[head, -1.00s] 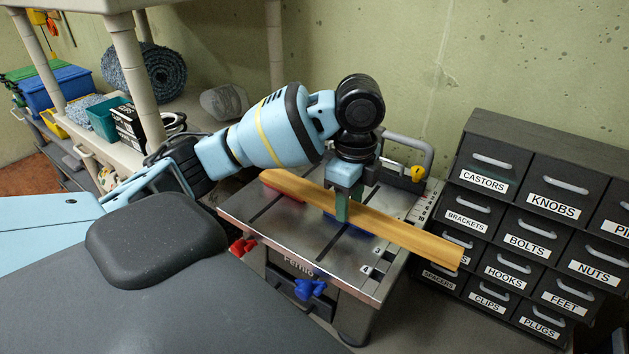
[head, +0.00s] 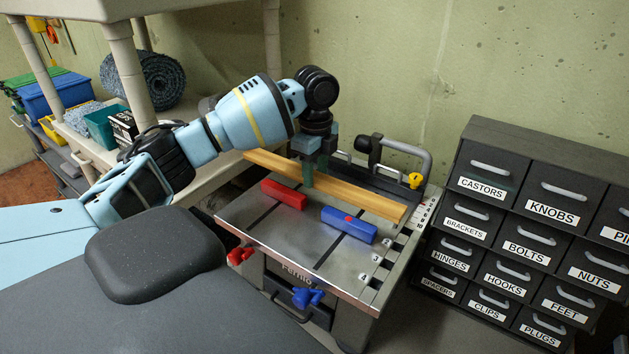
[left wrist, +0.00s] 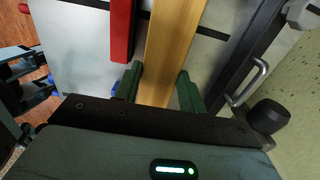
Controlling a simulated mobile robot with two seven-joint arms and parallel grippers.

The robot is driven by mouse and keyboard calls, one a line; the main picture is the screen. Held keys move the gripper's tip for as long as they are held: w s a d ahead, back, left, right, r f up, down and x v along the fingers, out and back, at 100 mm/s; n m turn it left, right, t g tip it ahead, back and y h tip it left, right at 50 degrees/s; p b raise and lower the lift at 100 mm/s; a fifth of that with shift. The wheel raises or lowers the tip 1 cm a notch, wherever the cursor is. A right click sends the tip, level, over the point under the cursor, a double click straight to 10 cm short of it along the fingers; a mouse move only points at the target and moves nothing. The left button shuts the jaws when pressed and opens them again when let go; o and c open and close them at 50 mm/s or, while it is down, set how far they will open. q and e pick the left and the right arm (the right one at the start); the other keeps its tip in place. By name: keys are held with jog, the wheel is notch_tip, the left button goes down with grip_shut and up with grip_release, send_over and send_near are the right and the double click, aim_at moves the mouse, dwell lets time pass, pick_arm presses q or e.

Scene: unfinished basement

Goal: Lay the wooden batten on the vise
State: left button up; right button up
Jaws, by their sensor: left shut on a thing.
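The wooden batten (head: 365,197) is a long, light-brown strip held over the rear part of the metal-topped vise (head: 300,238). My left gripper (head: 308,182) is shut on the batten left of its middle. In the left wrist view, the green fingers (left wrist: 160,88) stand on either side of the batten (left wrist: 172,45). On the vise top, the red block (head: 284,195) and the blue block (head: 348,225) lie uncovered in front of the batten. I cannot tell whether the batten touches the vise. My right gripper is not in view.
A dark drawer cabinet (head: 535,222) stands right of the vise. A grey handle (head: 425,158) and yellow knob (head: 415,181) rise at the vise's back right. A shelf with bins (head: 104,126) is at left. The front of the vise top is clear.

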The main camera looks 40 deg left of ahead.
pick_arm(q)
jog(key=shift+a, duration=0.2)
jog(key=shift+w+a+f, duration=0.1)
jog(key=shift+f, duration=0.75)
jog(key=shift+w+a+f, duration=0.1)
jog(key=shift+f, duration=0.75)
jog(key=shift+f, duration=0.2)
jog(key=o, duration=0.8)
notch_tip(320, 180, up, 12)
jog(key=shift+r, duration=0.15)
